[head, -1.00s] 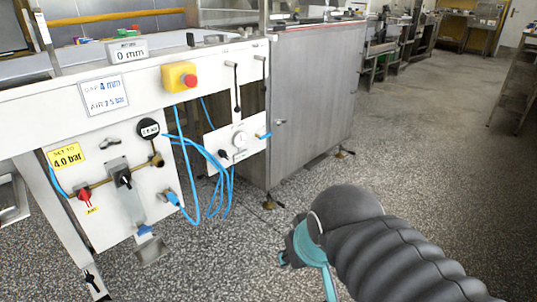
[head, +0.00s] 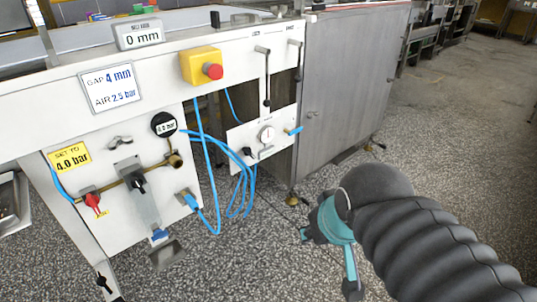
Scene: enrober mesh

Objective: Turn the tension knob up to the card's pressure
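The white card (head: 111,88) on the machine front reads "GAP 4 mm" and "AIR 2.5 bar". A small white panel at the machine's right carries a round pale dial (head: 266,134), a small black knob (head: 247,152) and a blue fitting; its markings are too small to read, and I cannot tell which part is the tension knob. A black round gauge (head: 164,125) on the left panel seems to read 4.0 bar. My gripper end (head: 328,240), teal and dark, is low at right of the small panel, apart from it. Its fingers are not clear.
A yellow label (head: 70,158) reads "SET TO 4.0 bar". A display (head: 138,35) reads 0 mm. A red emergency button (head: 212,72) sits on a yellow box. Blue hoses (head: 243,185) hang beside the small panel. A grey cabinet (head: 345,90) stands right; speckled floor before it is open.

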